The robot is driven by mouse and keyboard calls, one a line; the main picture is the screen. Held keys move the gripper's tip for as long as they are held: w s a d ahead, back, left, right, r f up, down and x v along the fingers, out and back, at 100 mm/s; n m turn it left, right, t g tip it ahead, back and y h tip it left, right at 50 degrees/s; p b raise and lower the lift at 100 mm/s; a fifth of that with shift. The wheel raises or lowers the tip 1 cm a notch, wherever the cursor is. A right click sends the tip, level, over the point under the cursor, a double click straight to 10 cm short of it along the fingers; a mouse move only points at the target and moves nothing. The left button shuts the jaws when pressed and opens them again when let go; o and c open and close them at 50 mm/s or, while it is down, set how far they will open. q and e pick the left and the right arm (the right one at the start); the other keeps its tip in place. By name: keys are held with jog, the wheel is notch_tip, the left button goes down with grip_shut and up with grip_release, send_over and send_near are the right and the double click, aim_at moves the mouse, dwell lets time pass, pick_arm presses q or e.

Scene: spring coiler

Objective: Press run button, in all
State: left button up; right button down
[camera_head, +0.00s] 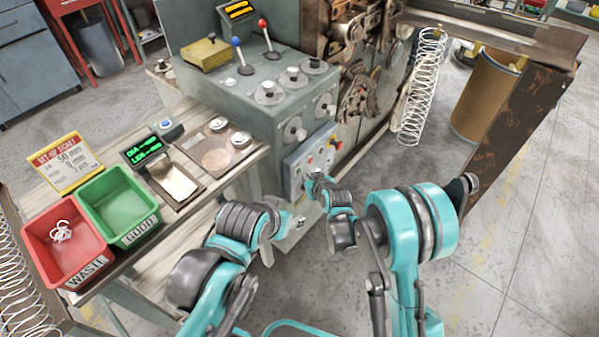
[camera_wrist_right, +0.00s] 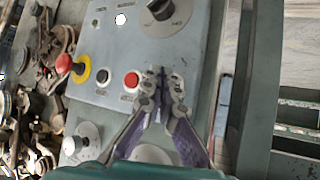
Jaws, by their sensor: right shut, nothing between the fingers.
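The control panel (camera_head: 299,174) is a pale grey plate on the front of the green-grey machine. My left arm's gripper cannot be made out.
Left of the machine, a bench holds a red bin (camera_head: 68,277), a green bin (camera_head: 132,238), a yellow card (camera_head: 64,163) and a small display (camera_head: 147,152). A spring (camera_head: 421,87) and a rusty chute (camera_head: 520,140) stand at the right. Open floor lies right of my arms.

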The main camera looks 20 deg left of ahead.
jog(key=shift+a, duration=0.1)
dwell(0.3)
jog(key=shift+w+a, duration=0.15)
jog(key=shift+a, duration=0.2)
